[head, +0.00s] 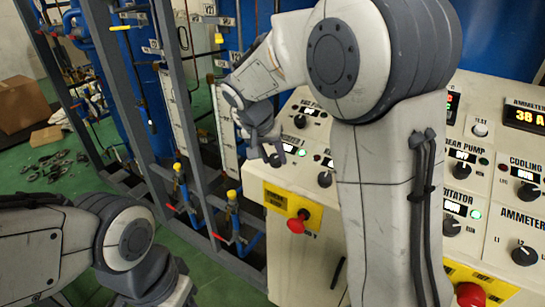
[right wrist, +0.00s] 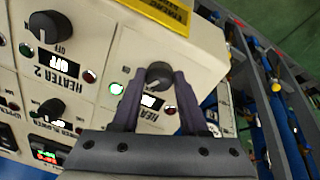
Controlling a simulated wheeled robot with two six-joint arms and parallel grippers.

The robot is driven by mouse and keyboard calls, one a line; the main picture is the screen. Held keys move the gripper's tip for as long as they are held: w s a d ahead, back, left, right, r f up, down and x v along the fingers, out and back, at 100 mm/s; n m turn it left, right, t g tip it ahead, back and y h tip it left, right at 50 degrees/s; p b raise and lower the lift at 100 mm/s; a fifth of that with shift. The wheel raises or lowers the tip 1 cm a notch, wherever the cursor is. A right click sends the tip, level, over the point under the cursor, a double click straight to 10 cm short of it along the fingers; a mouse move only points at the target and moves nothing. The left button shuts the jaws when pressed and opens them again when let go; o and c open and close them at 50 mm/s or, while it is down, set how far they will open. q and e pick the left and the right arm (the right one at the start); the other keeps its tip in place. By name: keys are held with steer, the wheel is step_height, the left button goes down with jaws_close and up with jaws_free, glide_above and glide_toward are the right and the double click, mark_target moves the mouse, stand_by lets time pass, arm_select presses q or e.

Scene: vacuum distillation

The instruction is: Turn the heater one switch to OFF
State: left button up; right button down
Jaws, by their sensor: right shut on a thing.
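The heater one switch (right wrist: 159,75) is a black round knob on the pale control panel. In the right wrist view my right gripper (right wrist: 160,82) has its two dark fingers shut on either side of it. The display below the knob (right wrist: 152,102) is partly covered and I cannot read it. A green lamp (right wrist: 116,88) beside it is lit. In the head view my right gripper (head: 265,150) reaches the panel's left end, at the knob (head: 277,160). Of my left arm only links show at the lower left.
The HEATER 2 knob (right wrist: 43,27) is beside it, with its display reading OFF. A red emergency button (head: 297,222) sits on a yellow plate at the panel's front. A metal frame with blue pipes (head: 190,185) stands close left. A cardboard box (head: 22,103) is on the green floor.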

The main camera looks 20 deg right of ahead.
steer(key=n, duration=0.3)
steer(key=shift+n, duration=0.3)
steer(key=shift+n+p, duration=0.35)
steer(key=shift+n, duration=1.35)
steer(key=shift+c, duration=2.2)
jaws_free()
steer(key=shift+s, duration=0.1)
steer(key=shift+r, duration=0.1)
steer(key=b+v, duration=0.2)
steer(key=v, duration=0.8)
steer(key=shift+s, duration=0.2)
steer(key=shift+a+r, duration=0.1)
